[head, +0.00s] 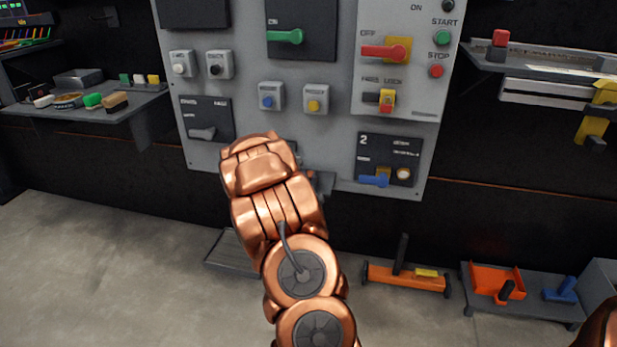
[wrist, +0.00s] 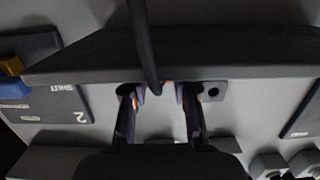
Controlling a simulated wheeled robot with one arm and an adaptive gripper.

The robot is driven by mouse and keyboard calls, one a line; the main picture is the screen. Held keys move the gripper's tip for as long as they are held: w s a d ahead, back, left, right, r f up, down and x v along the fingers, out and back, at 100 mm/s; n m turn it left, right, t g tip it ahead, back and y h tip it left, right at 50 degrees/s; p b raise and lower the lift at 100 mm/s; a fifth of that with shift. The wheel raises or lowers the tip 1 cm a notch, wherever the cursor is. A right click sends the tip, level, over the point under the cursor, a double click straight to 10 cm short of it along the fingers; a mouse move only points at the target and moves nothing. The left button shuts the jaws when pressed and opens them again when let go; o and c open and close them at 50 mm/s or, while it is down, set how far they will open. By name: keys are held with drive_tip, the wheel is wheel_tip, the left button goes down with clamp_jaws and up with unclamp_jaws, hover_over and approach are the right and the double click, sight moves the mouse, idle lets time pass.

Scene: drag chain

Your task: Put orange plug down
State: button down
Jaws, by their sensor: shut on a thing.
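My gripper (wrist: 163,98) shows in the wrist view with its two fingers on either side of a small thing at the lip of a dark ledge. Small orange patches of the orange plug (wrist: 167,86) show between the fingertips; most of the plug is hidden. A black cable (wrist: 146,45) runs down from the top of the wrist view to this spot. In the head view my copper arm covers the plug and most of the gripper, in front of the panel's lower edge. Whether the plug touches the ledge cannot be told.
The grey panel (head: 340,115) carries several switches. A blue handle (head: 374,181) is at its lower right. An orange tool (head: 405,278) and a low tray (head: 525,300) stand at lower right. The floor at left is clear.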

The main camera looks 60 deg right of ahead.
drive_tip(key=c, duration=0.9)
unclamp_jaws()
drive_tip(key=shift+f, duration=0.1)
